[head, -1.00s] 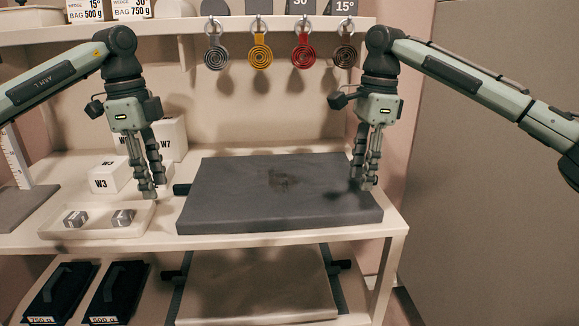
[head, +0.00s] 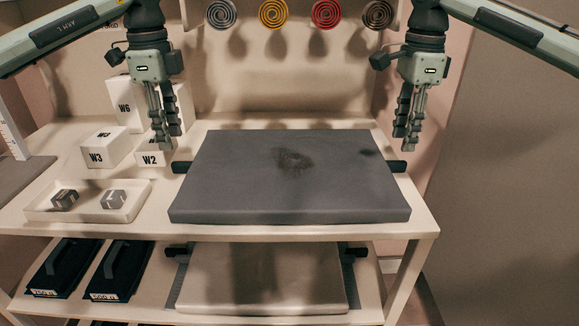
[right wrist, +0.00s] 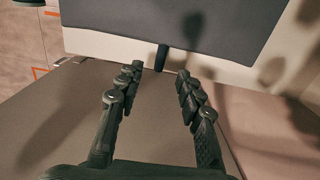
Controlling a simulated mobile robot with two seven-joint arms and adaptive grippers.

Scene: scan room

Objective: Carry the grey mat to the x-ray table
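The grey mat (head: 290,190) is a thick slab lying flat on the shelf's upper deck, with a dark smudge on top. A black handle (head: 181,167) sticks out at its left end and another (head: 397,166) at its right end. My left gripper (head: 167,142) hangs, fingers down, just above and left of the left handle; its fingers look apart and empty. My right gripper (head: 408,140) hangs by the right handle. In the right wrist view its fingers (right wrist: 160,85) are open, with the right handle (right wrist: 162,57) beyond their tips and the mat (right wrist: 200,20) behind. The x-ray table is not identifiable.
White boxes (head: 105,147) and a tray (head: 90,213) with two metal blocks stand left of the mat. Coloured spiral tags (head: 273,12) hang behind it. A wall (head: 510,180) stands right.

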